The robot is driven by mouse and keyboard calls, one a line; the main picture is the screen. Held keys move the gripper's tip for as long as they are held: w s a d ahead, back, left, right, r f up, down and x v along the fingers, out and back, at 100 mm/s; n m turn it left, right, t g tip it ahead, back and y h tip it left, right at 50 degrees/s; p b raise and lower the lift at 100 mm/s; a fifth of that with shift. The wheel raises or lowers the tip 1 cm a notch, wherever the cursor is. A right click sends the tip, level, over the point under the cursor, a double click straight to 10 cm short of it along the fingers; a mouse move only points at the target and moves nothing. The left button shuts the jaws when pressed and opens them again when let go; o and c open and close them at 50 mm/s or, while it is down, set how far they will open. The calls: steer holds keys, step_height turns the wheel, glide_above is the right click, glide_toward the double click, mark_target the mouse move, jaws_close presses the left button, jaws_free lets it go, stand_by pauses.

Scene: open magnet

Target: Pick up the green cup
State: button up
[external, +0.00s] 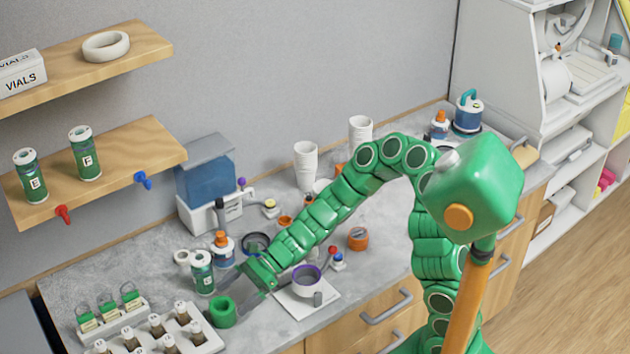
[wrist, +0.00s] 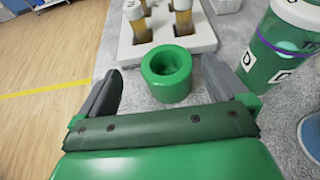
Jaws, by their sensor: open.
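The green cup (external: 222,311) is a small, thick-walled round cup standing upright on the grey counter, near its front edge. It also shows in the wrist view (wrist: 168,82), top centre, with its dark opening facing up. My gripper (external: 238,292) is open and empty, reaching down toward the cup from the right in the external view. In the wrist view the two grey fingers stand apart, one to the left and one to the right of the cup. Gaps show on both sides, and neither finger visibly touches it.
A white rack (wrist: 196,40) of amber-filled vials stands just beyond the cup. A green labelled bottle (wrist: 285,45) stands close to the right finger. A purple-rimmed cup (external: 307,277) sits on a white plate beside my arm. The counter's front edge is near.

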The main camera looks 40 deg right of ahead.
mark_target(222, 307)
steer(key=shift+a+f, duration=0.3)
steer(key=shift+a, duration=0.35)
steer(key=shift+w+a+f, duration=0.15)
steer(key=shift+a+f, duration=0.4)
steer(key=shift+a, duration=0.25)
steer(key=shift+w+a+f, duration=0.15)
steer(key=shift+a+f, duration=0.35)
steer(key=shift+a, duration=0.25)
steer(key=shift+x, duration=0.9)
steer(key=shift+c, duration=0.2)
steer(key=c, duration=1.1)
steer(key=shift+r, duration=0.1)
